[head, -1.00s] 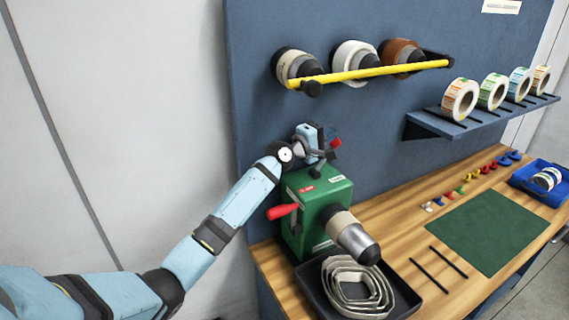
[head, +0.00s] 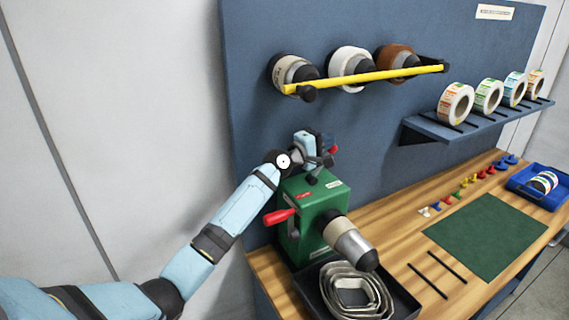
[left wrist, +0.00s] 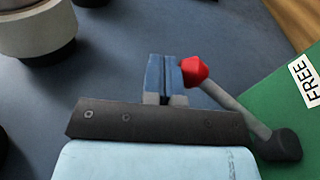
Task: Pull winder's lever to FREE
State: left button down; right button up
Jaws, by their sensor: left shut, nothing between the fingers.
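The winder is a green box (head: 308,212) with a grey and cream spindle, at the left end of the bench. Its lever has a red knob (left wrist: 195,71) on a grey rod, which runs to a dark pivot (left wrist: 281,146) on the green box. The lever leans away from the white FREE label (left wrist: 306,80). In the head view the red knob (head: 333,149) shows just right of my left gripper (head: 322,150), above the box. My left gripper's blue fingers (left wrist: 163,78) are shut and empty, right beside the knob; I cannot tell whether they touch. My right gripper is out of view.
A red crank handle (head: 279,216) sticks out left of the winder. A black tray (head: 402,300) with metal-coloured rings stands in front. A yellow bar (head: 365,77) crosses several wall rolls above. A green mat (head: 487,234) lies to the right.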

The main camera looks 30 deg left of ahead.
pick_arm(q)
jog(key=b+v, duration=0.1)
jog(key=v, duration=1.2)
jog(key=shift+b, duration=0.35)
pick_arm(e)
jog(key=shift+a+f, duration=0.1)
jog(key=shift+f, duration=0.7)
pick_arm(q)
jog(key=shift+a+f, duration=0.1)
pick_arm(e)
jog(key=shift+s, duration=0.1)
